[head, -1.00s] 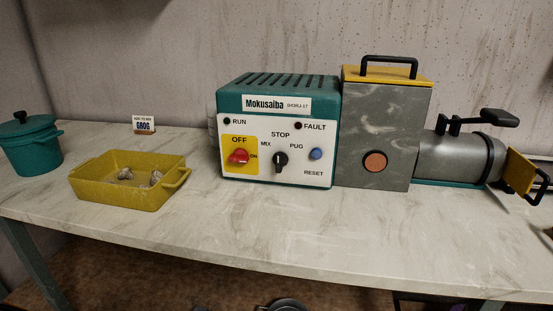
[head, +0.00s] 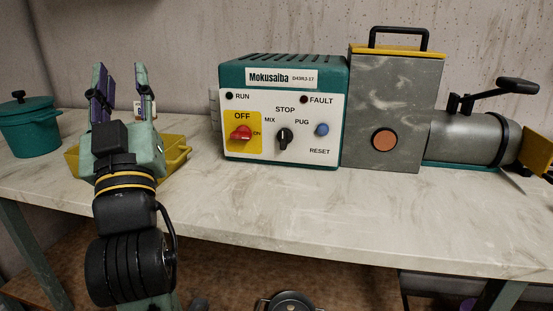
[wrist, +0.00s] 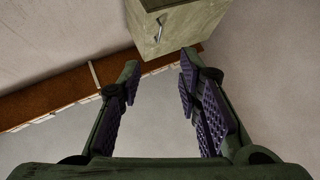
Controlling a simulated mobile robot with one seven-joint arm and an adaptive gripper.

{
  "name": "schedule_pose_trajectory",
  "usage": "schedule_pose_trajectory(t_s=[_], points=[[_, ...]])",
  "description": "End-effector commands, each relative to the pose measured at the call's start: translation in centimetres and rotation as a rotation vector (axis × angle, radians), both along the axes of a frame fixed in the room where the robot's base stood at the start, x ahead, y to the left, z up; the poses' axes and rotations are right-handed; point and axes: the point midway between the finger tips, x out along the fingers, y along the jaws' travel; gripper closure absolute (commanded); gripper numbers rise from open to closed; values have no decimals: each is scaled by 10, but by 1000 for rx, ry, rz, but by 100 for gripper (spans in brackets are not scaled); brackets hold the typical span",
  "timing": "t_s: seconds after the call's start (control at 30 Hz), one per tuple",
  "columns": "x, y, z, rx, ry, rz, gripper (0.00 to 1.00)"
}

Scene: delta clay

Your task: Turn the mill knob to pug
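The mill knob (head: 285,137) is a black rotary knob on the white control panel (head: 270,161) of the teal mill (head: 335,71), between the red switch and the blue reset button. Around it are the labels MIX, STOP and PUG. Its pointer stands about upright, toward STOP. My gripper (head: 123,88) is at the left of the head view, above the yellow tray and left of the mill, well apart from the knob. Its two purple-padded fingers are spread, with nothing between them. The wrist view also shows the open gripper (wrist: 158,82), facing a wall and a cabinet.
The red OFF/ON switch (head: 241,133) and blue reset button (head: 322,129) flank the knob. A yellow tray (head: 176,155) is partly hidden behind my arm. A teal pot (head: 29,128) stands far left. The countertop (head: 300,202) before the mill is clear.

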Motion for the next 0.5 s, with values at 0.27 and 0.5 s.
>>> schedule_pose_trajectory(t_s=[0.27, 0.5], points=[[82, -168, -132, 68, 541, -425, 68], [86, -200, -162, 106, 682, -485, 68]])
